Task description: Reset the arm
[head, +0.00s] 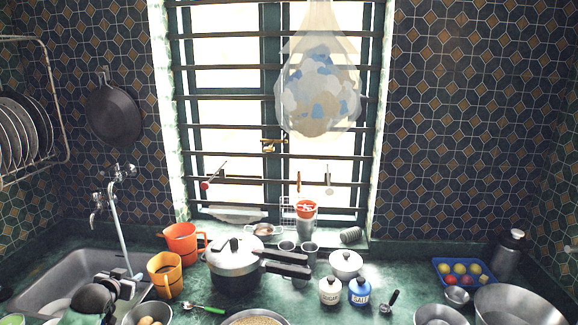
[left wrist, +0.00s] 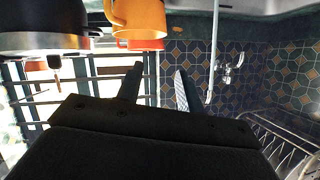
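My left gripper (head: 122,284) is over the right part of the sink at the lower left of the head view, dark and partly blurred into its own arm. In the left wrist view its two fingers (left wrist: 158,88) stand apart with nothing between them. That view looks upside down. The orange mug (head: 164,275) stands on the counter just right of the gripper, apart from it. It also shows at the top of the left wrist view (left wrist: 140,18). My right gripper is in neither view.
The sink (head: 50,290) with a tall tap (head: 118,215) lies at the left. A red-orange mug (head: 181,243), a pressure cooker (head: 233,262), a sugar jar (head: 330,291) and a salt jar (head: 359,291) stand along the counter. Metal bowls line the front edge. A dish rack (head: 62,100) hangs at left.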

